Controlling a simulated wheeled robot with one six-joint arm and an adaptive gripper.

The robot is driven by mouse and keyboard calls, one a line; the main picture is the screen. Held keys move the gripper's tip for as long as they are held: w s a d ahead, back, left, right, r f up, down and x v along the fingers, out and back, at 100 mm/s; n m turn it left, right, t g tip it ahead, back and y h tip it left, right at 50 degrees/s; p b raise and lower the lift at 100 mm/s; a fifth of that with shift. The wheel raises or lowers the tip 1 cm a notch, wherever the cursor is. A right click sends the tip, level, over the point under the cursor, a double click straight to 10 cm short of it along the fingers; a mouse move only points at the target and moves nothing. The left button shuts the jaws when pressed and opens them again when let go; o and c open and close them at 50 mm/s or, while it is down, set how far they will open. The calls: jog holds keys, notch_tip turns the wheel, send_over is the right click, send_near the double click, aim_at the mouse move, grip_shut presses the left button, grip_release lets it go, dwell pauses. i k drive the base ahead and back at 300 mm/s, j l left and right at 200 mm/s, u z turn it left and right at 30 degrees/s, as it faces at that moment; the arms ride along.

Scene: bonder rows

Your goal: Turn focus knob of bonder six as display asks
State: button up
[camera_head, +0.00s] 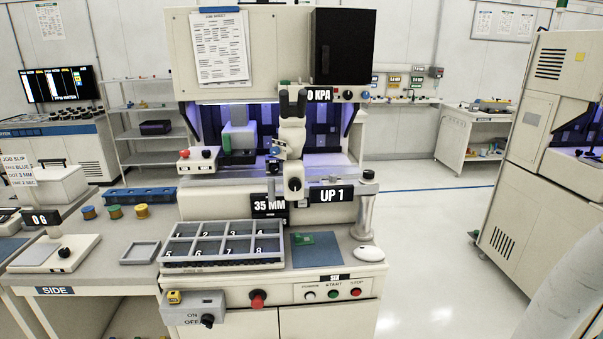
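A cream bonder (278,45) stands in the middle of the head view. Its small front label (335,277) is too small to read surely. A microscope (292,135) with dark eyepieces is mounted at its front. A round black knob (295,184) with a light mark sits on the lower front of the microscope; I take it for the focus knob. A black display (331,195) just right of the knob reads "UP 1". Another sign (268,205) below left reads "35 MM". My gripper is not in view, and nothing touches the knob.
A grey tray (222,262) with numbered compartments, a blue mat (318,251) and a white mouse (368,253) lie on the bench. A red knob (258,299) and buttons (331,293) line its front. Open floor (430,240) lies right, before another machine (540,130).

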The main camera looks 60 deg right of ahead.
aim_at(295, 183)
jog(key=l+z, duration=0.2)
jog(key=z, duration=0.95)
